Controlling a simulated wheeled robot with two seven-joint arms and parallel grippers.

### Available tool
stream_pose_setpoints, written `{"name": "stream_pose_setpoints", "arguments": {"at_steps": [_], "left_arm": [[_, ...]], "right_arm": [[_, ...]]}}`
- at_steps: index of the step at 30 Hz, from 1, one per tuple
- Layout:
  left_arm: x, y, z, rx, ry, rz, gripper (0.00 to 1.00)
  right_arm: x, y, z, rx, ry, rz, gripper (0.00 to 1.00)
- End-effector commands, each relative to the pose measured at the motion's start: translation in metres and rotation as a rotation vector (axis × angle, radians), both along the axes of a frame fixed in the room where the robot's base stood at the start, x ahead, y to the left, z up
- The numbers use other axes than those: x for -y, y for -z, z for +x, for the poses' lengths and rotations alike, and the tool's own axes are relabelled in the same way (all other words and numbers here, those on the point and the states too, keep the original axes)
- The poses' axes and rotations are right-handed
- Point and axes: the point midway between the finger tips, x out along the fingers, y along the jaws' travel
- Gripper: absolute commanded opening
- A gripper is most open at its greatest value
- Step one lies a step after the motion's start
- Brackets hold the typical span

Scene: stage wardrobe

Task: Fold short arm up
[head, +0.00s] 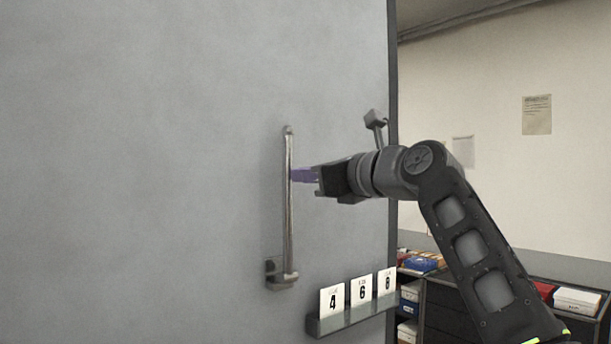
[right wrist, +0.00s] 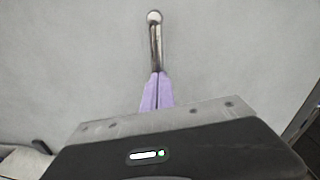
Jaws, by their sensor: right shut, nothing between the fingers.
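A metal arm (head: 289,220) stands upright against a grey panel. Its lower end sits at a small bracket (head: 273,270) and its top end is a rounded knob. My right gripper (head: 293,175) is at the upper half of the arm, on its right side, with its purple fingers shut and empty. The fingertips look to be at or very near the arm; I cannot tell if they touch. In the right wrist view the closed fingers (right wrist: 157,92) point at the metal arm (right wrist: 155,42), whose lower part is hidden behind them. My left gripper is not in view.
A small ledge (head: 352,317) with number cards 4, 6 and 8 sticks out from the panel below right of the arm. The panel's edge (head: 392,80) is at the right. Beyond it are shelves (head: 445,305) with boxes. The panel left of the arm is bare.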

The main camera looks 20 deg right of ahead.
Motion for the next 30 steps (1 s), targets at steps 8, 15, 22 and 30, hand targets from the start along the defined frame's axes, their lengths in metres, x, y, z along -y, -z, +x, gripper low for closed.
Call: {"name": "stream_pose_setpoints", "arguments": {"at_steps": [8, 15, 22, 30], "left_arm": [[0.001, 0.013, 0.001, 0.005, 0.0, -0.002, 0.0], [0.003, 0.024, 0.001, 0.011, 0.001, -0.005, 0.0], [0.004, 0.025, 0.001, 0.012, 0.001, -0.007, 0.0], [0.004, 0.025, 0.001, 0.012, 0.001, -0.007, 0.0]], "right_arm": [[0.012, 0.001, -0.025, 0.003, 0.001, 0.001, 0.0], [0.027, 0.0, -0.059, 0.001, 0.001, 0.0, 0.0], [0.032, -0.002, -0.071, 0.0, 0.0, 0.0, 0.0], [0.032, -0.002, -0.07, 0.0, 0.0, 0.0, 0.0]]}}
